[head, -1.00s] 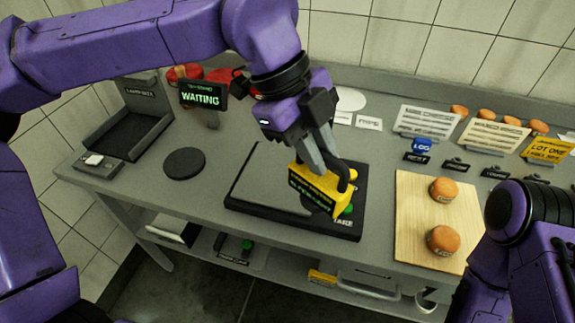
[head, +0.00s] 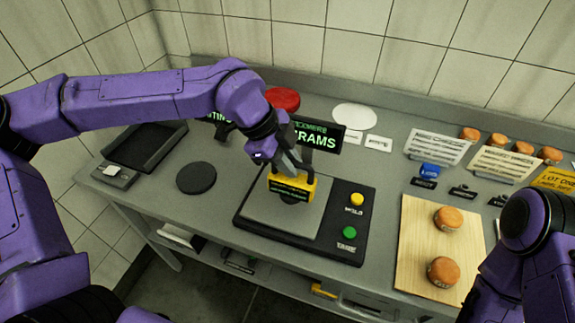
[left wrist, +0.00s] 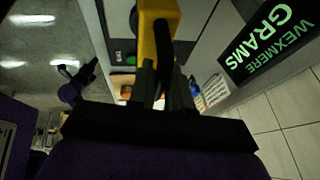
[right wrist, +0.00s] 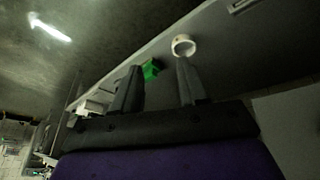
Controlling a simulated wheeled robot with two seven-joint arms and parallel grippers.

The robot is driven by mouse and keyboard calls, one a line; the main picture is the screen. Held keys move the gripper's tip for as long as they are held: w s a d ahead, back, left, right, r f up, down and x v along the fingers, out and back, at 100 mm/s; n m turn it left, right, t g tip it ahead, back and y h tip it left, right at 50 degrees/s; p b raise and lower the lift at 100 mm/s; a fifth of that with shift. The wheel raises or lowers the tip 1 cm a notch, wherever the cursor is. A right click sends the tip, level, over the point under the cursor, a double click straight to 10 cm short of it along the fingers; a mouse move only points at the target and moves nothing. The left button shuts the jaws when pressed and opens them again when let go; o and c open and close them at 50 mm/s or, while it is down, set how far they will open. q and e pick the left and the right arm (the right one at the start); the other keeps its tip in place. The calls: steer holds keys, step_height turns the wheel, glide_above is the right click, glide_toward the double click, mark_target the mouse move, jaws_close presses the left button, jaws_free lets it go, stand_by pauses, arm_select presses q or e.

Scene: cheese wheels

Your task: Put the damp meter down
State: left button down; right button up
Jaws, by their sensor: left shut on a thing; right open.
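The damp meter (head: 291,187) is a yellow block with a dark lettered face and a dark handle. My left gripper (head: 291,166) is shut on it, with the fingers pointing down. In the head view the meter is over the grey plate of the black scale (head: 310,215); I cannot tell whether it touches the plate. The meter also shows between the fingers in the left wrist view (left wrist: 158,35). My right gripper (right wrist: 157,88) is open and empty in the right wrist view, its fingers apart.
The scale has a yellow button (head: 357,199) and a green button (head: 349,232). A GRAMS display (head: 318,135) stands behind it. A wooden board (head: 415,265) with two orange cheese wheels lies at the right. A dark round disc (head: 196,178) and bare counter are left of the scale.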

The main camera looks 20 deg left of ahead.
arm_select(q)
steer(key=f, duration=0.3)
steer(key=shift+w+a+f, duration=0.2)
steer(key=shift+a+f, duration=0.1)
steer(key=shift+f, duration=0.1)
steer(key=c, duration=1.1)
jaws_free()
steer(key=shift+f, duration=0.1)
steer(key=shift+o, duration=0.2)
steer(key=b+v, duration=0.1)
steer(key=v, duration=1.1)
steer(key=shift+s, duration=0.1)
